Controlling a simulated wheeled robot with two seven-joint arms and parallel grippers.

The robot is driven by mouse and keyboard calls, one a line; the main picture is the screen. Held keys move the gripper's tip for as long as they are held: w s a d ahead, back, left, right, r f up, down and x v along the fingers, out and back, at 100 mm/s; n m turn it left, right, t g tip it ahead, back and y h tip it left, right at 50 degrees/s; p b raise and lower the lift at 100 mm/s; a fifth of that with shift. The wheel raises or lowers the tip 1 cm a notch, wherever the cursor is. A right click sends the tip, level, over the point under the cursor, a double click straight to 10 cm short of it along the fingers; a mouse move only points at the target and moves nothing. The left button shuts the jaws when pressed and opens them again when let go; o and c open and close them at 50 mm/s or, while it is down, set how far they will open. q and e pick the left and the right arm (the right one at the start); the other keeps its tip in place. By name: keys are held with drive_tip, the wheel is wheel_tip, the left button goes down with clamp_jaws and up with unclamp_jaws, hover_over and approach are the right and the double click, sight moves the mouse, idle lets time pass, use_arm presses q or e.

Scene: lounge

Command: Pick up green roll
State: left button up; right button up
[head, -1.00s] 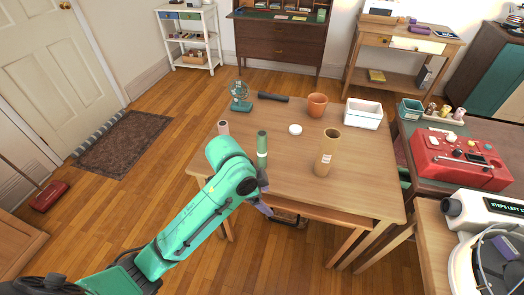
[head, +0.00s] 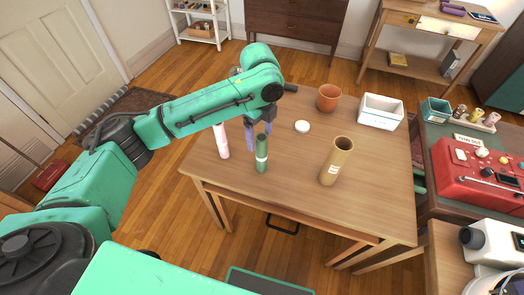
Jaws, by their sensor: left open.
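The green roll (head: 262,154) stands upright on the wooden table (head: 300,188), a slim dark-green cylinder with a pale band. My left gripper (head: 259,134) reaches over the table from the left, pointing down with its purple fingers open at the roll's upper part. One finger shows left of the roll and the other at its upper right. I cannot tell whether either finger touches it. My right gripper is out of view.
A pink roll (head: 221,141) stands left of the green roll. A wider tan tube (head: 336,161) stands to the right. Behind are a white lid-like disc (head: 302,126), a terracotta pot (head: 329,98) and a white bin (head: 380,111). The table front is clear.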

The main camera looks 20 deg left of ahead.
sight(261, 153)
use_arm(q)
drive_tip(key=f, duration=0.3)
drive_tip(key=shift+w+f, duration=0.25)
drive_tip(key=shift+w, duration=0.05)
drive_tip(key=f, duration=0.5)
drive_tip(key=shift+s+d+f+p, duration=0.1)
drive_tip(key=shift+s+d+p, duration=0.1)
drive_tip(key=shift+p, duration=0.1)
drive_tip(key=shift+w+f, duration=0.1)
clamp_jaws()
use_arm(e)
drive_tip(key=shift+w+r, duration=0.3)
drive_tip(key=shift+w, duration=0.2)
